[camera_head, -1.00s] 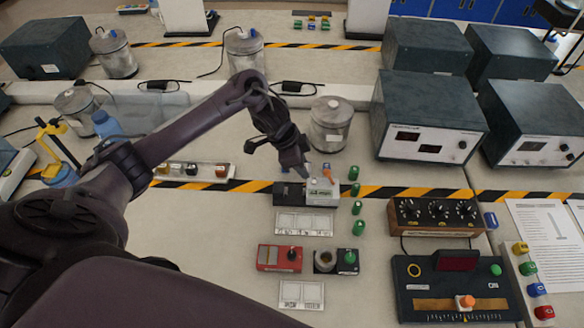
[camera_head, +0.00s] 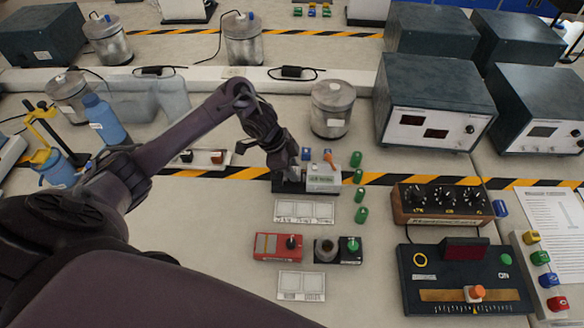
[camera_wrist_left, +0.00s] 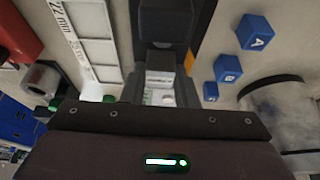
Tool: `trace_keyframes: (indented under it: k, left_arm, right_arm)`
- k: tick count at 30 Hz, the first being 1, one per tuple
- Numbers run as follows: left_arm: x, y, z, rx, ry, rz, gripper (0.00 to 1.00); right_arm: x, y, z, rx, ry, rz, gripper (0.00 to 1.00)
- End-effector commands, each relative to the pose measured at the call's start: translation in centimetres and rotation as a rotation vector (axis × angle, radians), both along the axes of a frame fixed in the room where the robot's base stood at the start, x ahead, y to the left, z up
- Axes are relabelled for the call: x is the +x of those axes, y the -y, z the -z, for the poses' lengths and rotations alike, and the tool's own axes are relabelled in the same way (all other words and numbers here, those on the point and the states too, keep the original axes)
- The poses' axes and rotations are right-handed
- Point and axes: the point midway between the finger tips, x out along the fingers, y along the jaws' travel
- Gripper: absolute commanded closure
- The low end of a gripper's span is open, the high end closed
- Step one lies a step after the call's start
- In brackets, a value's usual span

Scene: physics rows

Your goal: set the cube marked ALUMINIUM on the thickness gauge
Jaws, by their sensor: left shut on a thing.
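The thickness gauge (camera_head: 322,181) is a light grey box on a dark base, with an orange lever on top, in the middle of the head view. My left gripper (camera_head: 291,176) is at the left end of the gauge, over its dark base, and partly hides it. No marking on this cube is readable. I cannot tell whether the cube touches the gauge. My right gripper is not in view.
A tray (camera_head: 230,153) with small blocks is left of the gauge, partly behind my arm. Blue cubes (camera_wrist_left: 228,68) lie close by. A metal canister (camera_head: 332,110) stands behind. A white card (camera_head: 304,211) lies in front.

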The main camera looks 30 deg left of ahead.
Motion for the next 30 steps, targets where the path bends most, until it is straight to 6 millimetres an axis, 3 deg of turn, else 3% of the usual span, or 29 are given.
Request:
trace_keyframes:
  k: [1, 6, 30]
  left_arm:
    - [0.02, 0.02, 0.8, -0.001, 0.0, 0.0, 0.93]
    - [0.01, 0.02, 1.3, 0.0, 0.0, 0.0, 0.93]
    - [-0.12, -0.08, 1.2, 0.0, -0.001, 0.0, 0.93]
  right_arm:
    - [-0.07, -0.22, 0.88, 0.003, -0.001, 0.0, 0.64]
    - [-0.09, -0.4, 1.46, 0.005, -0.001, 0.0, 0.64]
    - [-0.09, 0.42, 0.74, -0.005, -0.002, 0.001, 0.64]
